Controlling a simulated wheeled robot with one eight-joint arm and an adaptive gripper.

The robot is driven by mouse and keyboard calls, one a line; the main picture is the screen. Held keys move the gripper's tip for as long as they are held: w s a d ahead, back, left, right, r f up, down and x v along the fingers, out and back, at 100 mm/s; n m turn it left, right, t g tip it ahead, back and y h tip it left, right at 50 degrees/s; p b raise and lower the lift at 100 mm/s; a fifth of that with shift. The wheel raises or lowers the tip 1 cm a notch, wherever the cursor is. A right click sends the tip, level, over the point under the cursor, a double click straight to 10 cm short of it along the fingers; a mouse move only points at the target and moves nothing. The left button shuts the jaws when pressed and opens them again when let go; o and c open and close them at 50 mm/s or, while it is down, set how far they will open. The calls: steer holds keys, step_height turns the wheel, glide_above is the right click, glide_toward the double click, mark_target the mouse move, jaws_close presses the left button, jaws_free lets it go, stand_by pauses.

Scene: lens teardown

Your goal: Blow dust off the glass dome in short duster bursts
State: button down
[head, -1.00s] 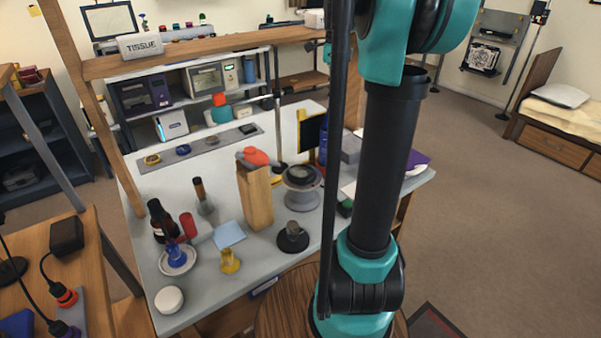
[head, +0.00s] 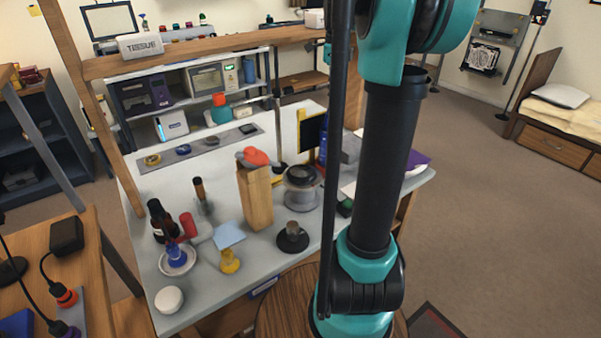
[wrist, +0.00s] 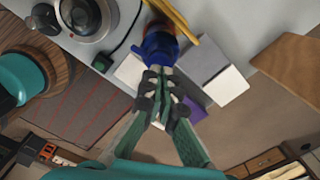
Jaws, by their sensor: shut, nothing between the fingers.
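The dark, rounded glass dome (head: 301,173) sits on a grey round stand (head: 301,195) on the grey table; it also shows at the top left of the wrist view (wrist: 82,15). A blue can-like object (wrist: 160,45), possibly the duster, stands near the table edge, next to a yellow frame. It is partly hidden in the head view (head: 323,146). In the wrist view my gripper (wrist: 159,75) is shut and empty, its fingertips close to the blue object; I cannot tell whether they touch it. The head view does not show my gripper.
A wooden block (head: 255,198) with an orange-topped item (head: 255,157) stands left of the dome. A black round base (head: 293,237) is in front. Grey and white boxes (wrist: 222,84) lie right of the blue object. Bottles and a white dish (head: 178,262) crowd the left.

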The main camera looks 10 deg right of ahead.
steer(key=shift+f, duration=0.1)
steer(key=shift+f, duration=1.4)
stand_by(0.7)
steer(key=shift+r, duration=1.5)
step_height(320, 180, up, 5)
steer(key=shift+r, duration=0.1)
steer(key=shift+s, duration=0.1)
stand_by(0.4)
